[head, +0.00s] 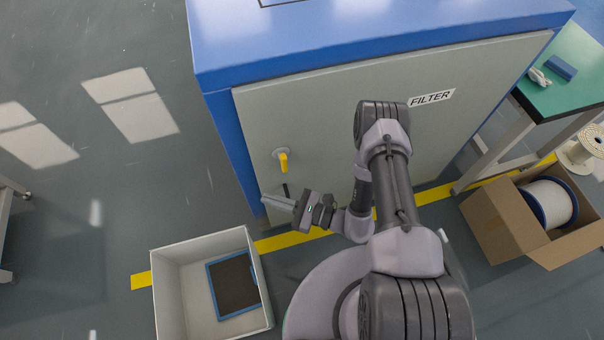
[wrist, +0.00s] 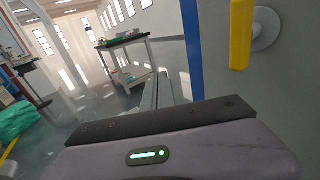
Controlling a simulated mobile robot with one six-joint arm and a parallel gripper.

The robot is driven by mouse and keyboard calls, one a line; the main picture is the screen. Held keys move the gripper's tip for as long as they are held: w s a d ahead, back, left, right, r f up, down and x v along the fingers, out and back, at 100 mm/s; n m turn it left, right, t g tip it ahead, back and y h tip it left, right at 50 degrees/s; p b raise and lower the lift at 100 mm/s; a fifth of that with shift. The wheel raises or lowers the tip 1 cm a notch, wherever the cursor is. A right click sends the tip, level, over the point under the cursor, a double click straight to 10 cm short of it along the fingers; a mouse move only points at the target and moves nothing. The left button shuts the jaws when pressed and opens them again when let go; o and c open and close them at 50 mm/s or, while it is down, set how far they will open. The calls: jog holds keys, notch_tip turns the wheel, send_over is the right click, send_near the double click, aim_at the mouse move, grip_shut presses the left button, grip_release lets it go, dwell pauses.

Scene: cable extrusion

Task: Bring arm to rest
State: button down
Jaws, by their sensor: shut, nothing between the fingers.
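My gripper (head: 272,201) shows in the head view in front of the lower left part of the grey cabinet door, below the yellow handle. It points left, is shut, and holds nothing. My arm is bent, with its elbow in front of the door. In the wrist view the gripper's fingers (wrist: 158,92) stretch away from the camera, close together.
The blue cabinet (head: 222,140) has a closed door marked FILTER and a yellow handle (head: 283,162). A white bin (head: 168,300) with a blue-framed dark filter (head: 232,287) stands below the gripper. A cardboard box (head: 500,222) with a spool is at right.

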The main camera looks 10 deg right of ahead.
jog(key=s, duration=0.5)
notch_tip(320, 180, up, 25)
jog(key=s+n+g+h, duration=0.1)
jog(key=n+g+h, duration=0.2)
jog(key=n+g, duration=1)
jog(key=s+d+r+n+t+h, duration=0.2)
jog(key=d+r+n+t+h, duration=0.1)
jog(key=d+r+t+h, duration=0.2)
jog(key=s+d+r+n+t+h, duration=0.2)
jog(key=s+d+r+t+h, duration=0.1)
jog(key=d+r+t+h, duration=0.3)
notch_tip(320, 180, up, 4)
jog(key=shift+s+d+r+n+p, duration=0.1)
jog(key=shift+s+d+n+p, duration=0.25)
jog(key=shift+d, duration=0.8)
